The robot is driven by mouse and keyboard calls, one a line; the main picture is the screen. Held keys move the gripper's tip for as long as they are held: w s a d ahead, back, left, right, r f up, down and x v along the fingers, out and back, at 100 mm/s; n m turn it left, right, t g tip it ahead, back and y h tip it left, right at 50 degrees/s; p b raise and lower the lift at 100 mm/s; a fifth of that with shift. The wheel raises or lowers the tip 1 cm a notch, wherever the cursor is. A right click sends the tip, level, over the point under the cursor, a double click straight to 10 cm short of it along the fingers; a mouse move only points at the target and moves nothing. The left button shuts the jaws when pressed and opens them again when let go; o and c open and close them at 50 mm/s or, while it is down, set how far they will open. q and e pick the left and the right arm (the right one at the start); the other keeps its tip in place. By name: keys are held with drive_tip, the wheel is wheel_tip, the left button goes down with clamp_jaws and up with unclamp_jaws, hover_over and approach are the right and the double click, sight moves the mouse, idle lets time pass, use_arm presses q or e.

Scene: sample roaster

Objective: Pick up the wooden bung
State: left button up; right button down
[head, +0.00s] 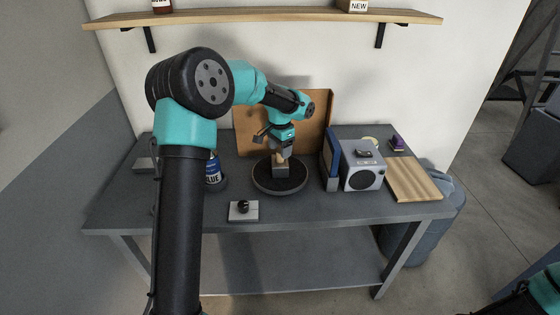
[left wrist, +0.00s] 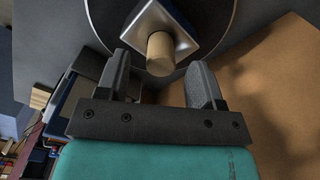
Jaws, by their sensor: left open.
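The wooden bung (left wrist: 160,50) is a short, pale cylinder in the left wrist view. It sits on a square metal piece (left wrist: 135,32), which stands on a round dark turntable or tray (head: 279,187) on the table. My left gripper (head: 283,152) points down just above it; in the left wrist view its fingers (left wrist: 160,66) are apart, one on each side of the bung's near end, with visible gaps. In the head view the gripper partly hides the bung (head: 280,158). My right gripper is out of view; only part of that arm shows at bottom right.
A brown board (head: 318,120) stands behind the turntable. A white and grey box-shaped device (head: 362,172) and a wooden board (head: 412,180) are to the right. A blue-labelled container (head: 213,172) and a white block with a black knob (head: 243,212) are to the left.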

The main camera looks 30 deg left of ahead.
use_arm(q)
drive_tip(key=shift+f, duration=1.55)
drive_tip(key=c, duration=1)
drive_tip(key=shift+r, duration=0.15)
wheel_tip(320, 180, up, 10)
drive_tip(key=shift+f, duration=0.1)
